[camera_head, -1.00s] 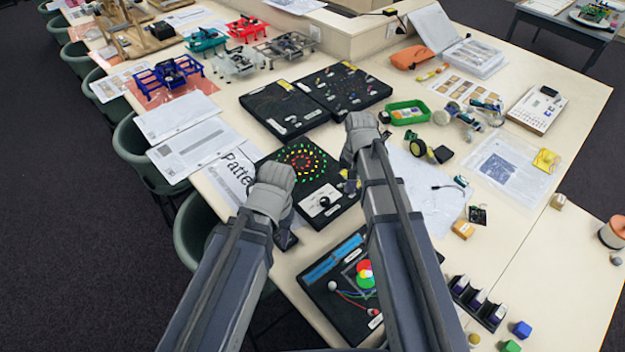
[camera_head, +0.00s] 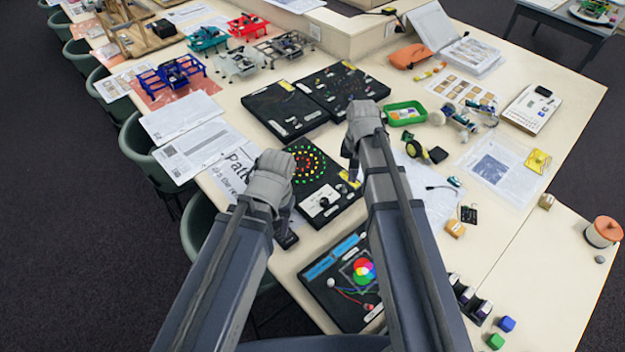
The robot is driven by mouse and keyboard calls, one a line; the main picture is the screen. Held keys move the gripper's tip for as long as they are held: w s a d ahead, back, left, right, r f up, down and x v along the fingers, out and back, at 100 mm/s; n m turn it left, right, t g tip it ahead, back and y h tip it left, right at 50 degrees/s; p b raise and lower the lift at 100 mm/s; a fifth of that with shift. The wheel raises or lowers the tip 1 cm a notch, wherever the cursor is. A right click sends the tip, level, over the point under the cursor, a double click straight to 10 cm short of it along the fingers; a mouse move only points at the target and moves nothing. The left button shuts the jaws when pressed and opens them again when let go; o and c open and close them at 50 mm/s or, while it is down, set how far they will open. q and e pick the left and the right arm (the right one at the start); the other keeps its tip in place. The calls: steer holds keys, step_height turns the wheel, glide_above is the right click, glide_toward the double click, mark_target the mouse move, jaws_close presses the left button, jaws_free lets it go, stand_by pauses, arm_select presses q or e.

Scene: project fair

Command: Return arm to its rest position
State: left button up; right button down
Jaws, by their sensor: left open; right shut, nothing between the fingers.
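My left arm comes in from the lower left. Its gripper (camera_head: 286,232) is over the near edge of the table, beside the black board with a ring of coloured lights (camera_head: 318,176). Its fingers are mostly hidden behind the wrist. My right arm comes in from the lower middle. Its gripper (camera_head: 352,175) is over the right side of the same board, and its fingertips are small and partly hidden. I see nothing held in either gripper.
A black board with coloured discs (camera_head: 362,270) lies between my forearms. Two black boards (camera_head: 284,108) and a green tray (camera_head: 404,113) lie beyond the grippers. Green chairs (camera_head: 150,150) line the left edge. Blue and green cubes (camera_head: 507,324) sit at lower right.

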arm_select(q)
step_height(320, 180, down, 5)
steer(key=b, duration=0.4)
steer(key=shift+r+b, duration=0.1)
steer(key=shift+b, duration=0.25)
arm_select(e)
steer(key=s+a+f+n, duration=0.1)
steer(key=s+a+n, duration=0.1)
steer(key=s, duration=0.3)
steer(key=s+a+f+n, duration=0.2)
steer(key=s+a+n, duration=0.1)
steer(key=s+a, duration=0.1)
steer(key=s+a+f+n+h, duration=0.1)
steer(key=s+a+n, duration=0.2)
steer(key=s, duration=0.3)
steer(key=shift+a+f, duration=0.35)
steer(key=shift+a, duration=0.1)
arm_select(q)
steer(key=shift+d, duration=0.1)
